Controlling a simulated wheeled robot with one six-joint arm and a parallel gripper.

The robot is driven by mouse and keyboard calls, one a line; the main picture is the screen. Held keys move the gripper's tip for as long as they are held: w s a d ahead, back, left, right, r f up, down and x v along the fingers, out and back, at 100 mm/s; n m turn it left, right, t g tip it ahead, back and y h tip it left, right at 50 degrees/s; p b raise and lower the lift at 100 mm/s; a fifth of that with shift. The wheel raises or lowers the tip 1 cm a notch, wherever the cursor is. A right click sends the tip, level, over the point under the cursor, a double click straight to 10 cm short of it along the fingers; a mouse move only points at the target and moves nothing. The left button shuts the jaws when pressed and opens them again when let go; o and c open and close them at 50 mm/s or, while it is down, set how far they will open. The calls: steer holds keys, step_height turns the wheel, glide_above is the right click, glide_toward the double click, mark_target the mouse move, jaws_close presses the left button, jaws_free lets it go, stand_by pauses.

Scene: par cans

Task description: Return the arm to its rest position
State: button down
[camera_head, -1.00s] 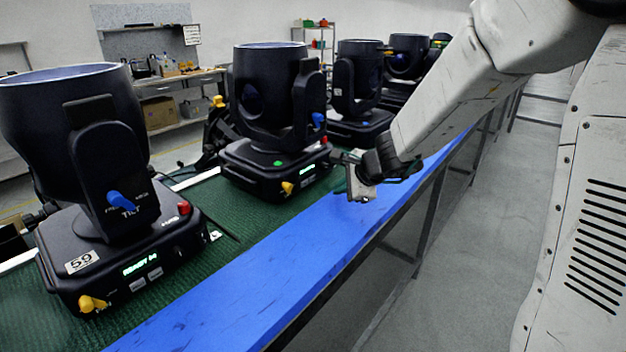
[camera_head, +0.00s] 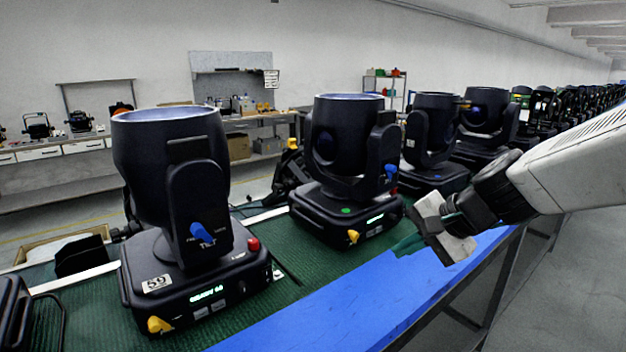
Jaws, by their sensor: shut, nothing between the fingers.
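My gripper (camera_head: 408,246) is at the right, over the blue edge strip (camera_head: 350,300) of the bench. Its fingers point left and down, shut with nothing between them. My arm reaches in from the right edge. The nearest par can (camera_head: 175,190), a black lamp head on a base marked 59, stands upright at the left with a lit green display. A second par can (camera_head: 345,150) stands behind it, to the left of my gripper and apart from it. A third par can (camera_head: 432,135) is farther back, partly covered by its neighbour.
A green mat (camera_head: 290,265) lies under the lamps. A long row of more black lamps (camera_head: 560,105) runs to the far right. Part of another lamp (camera_head: 14,312) shows at the lower left. Workbenches line the back wall. The grey floor (camera_head: 560,290) at the right is open.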

steer(key=s+d+n+g+h, duration=0.2)
steer(key=s+d+n+h, duration=0.1)
steer(key=s, duration=0.8)
steer(key=s+d+n+g+h, duration=0.2)
steer(key=s+d+n, duration=0.3)
steer(key=s, duration=0.6)
steer(key=shift+s+d+r+n+h, duration=0.15)
steer(key=shift+s+r+n+h, duration=0.2)
steer(key=shift+r+n+h, duration=0.15)
